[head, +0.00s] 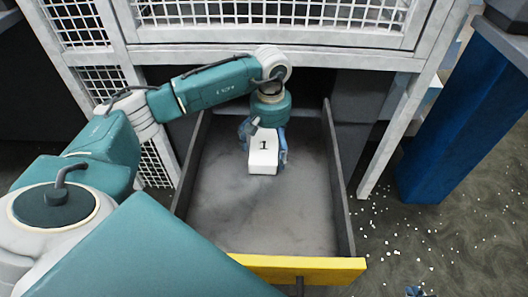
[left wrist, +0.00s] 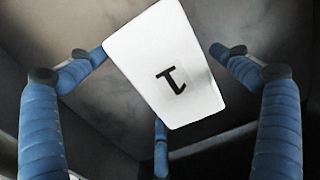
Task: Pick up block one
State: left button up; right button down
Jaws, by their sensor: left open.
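Block one (head: 263,158) is a white block with a black "1" on its upper face, inside the grey drawer (head: 305,205). My left gripper (head: 264,148) is over the block from above, with its blue fingers spread around it. In the left wrist view the block (left wrist: 165,65) lies between the open fingers (left wrist: 155,75). Its edge is close to the left fingertip there, and I cannot tell whether they touch. A gap shows on the right side. A small blue piece at the bottom edge of the head view looks like a fingertip of my right gripper (head: 414,291); the rest is out of view.
The drawer has dark side walls and a yellow front edge (head: 300,268). A white frame with mesh (head: 275,12) stands above and behind it. A blue post (head: 455,120) stands at right. White foam bits (head: 385,235) litter the floor. The drawer floor around the block is bare.

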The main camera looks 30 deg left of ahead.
pick_arm(q)
jog(key=shift+f, duration=0.25)
jog(key=shift+c, duration=0.3)
jog(key=c, duration=0.9)
jog(key=shift+o, duration=0.2)
jog(key=shift+r, duration=0.1)
